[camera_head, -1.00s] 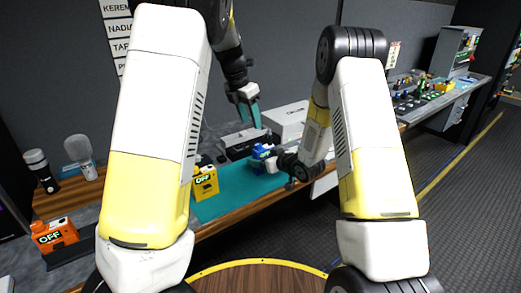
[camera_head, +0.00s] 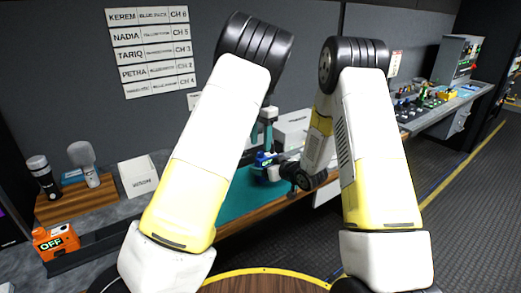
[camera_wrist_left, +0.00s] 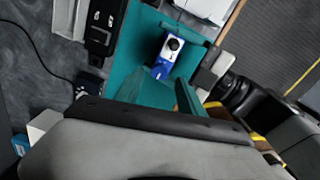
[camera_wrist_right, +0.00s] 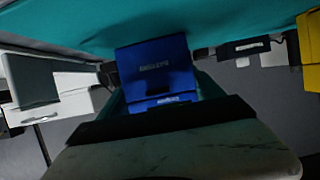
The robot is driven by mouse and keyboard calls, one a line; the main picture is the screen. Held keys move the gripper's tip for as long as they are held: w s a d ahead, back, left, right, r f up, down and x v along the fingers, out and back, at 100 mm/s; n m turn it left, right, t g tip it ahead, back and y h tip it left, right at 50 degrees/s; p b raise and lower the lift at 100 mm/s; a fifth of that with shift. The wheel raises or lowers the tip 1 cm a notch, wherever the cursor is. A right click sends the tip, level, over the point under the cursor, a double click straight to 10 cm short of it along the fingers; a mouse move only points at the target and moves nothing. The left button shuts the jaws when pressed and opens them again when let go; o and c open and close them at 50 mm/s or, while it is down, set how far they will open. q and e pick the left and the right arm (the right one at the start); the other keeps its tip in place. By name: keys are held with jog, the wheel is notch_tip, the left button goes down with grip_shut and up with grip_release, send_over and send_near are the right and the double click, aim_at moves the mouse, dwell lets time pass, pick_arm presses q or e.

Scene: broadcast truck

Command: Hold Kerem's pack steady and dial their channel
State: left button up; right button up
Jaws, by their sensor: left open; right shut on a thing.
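The blue pack (camera_head: 262,161) stands on the teal mat (camera_head: 238,203); the left wrist view shows the dark round knob on top of the blue pack (camera_wrist_left: 164,62). My right gripper (camera_wrist_right: 160,97) is shut on the blue pack from the side, its teal fingers on either side of the blue body. My left gripper (camera_head: 263,136) is open just above the pack, fingers pointing down. In the left wrist view its fingers (camera_wrist_left: 165,92) are apart, with the knob a little beyond them. A wall list (camera_head: 150,50) has Kerem in the top row, with blue pack and CH 6.
An orange pack (camera_head: 55,241) reading OFF sits at the left. A wooden stand (camera_head: 72,204) holds microphones. A white card (camera_head: 138,177) stands behind. A yellow pack (camera_wrist_right: 309,50) shows in the right wrist view. A white box (camera_head: 291,128) is behind the blue pack.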

aim_at(261, 152)
pick_arm(q)
jog(key=shift+f, duration=1.8)
grip_shut()
